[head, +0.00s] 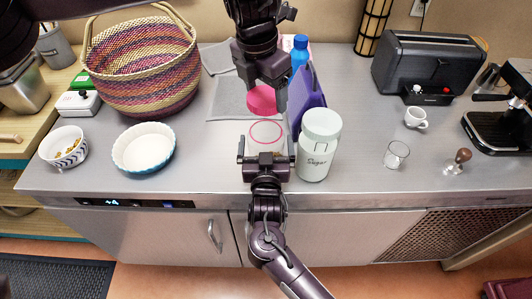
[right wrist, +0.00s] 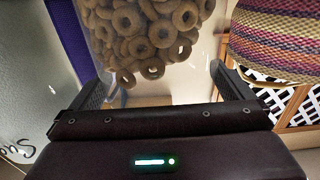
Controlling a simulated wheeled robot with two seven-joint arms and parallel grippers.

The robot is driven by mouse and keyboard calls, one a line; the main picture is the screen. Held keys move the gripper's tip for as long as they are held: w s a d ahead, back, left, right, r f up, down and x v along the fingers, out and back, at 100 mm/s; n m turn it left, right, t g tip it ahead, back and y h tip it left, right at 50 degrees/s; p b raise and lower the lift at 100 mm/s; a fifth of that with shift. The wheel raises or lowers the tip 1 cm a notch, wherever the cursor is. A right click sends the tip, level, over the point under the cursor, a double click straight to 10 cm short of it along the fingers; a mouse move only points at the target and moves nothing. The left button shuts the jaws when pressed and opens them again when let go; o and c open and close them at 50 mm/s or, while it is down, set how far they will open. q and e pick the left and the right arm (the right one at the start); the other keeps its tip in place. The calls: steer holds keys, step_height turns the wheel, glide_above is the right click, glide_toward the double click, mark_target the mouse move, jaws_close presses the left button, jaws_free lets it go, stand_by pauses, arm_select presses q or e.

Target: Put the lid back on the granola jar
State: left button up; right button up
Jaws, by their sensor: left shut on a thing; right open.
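The round pink lid (head: 262,101) is held in my left gripper (head: 262,88), which is shut on it. The lid is in the air above and slightly behind the clear granola jar (head: 266,132), apart from it. The jar is open, and its pink rim shows as a ring in the head view. In the right wrist view the jar (right wrist: 150,35) holds ring-shaped cereal. My right gripper (head: 266,147) is open at the jar's near side, with one finger toward each side of it. I cannot tell whether the fingers touch the jar.
A sugar canister (head: 320,147) stands close right of my right gripper. A purple thing (head: 309,97) and a blue bottle (head: 299,52) are behind it. A woven basket (head: 143,70), a white dish (head: 144,149) and a patterned bowl (head: 64,147) are at left. A glass (head: 396,155) is at right.

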mark_target(266, 119)
steer(key=c, duration=1.3)
arm_select(q)
steer(key=shift+f, duration=2.5)
arm_select(e)
steer(key=shift+c, duration=0.2)
arm_select(q)
steer(key=shift+f, duration=0.1)
steer(key=shift+f, duration=0.8)
steer(key=shift+f, duration=0.55)
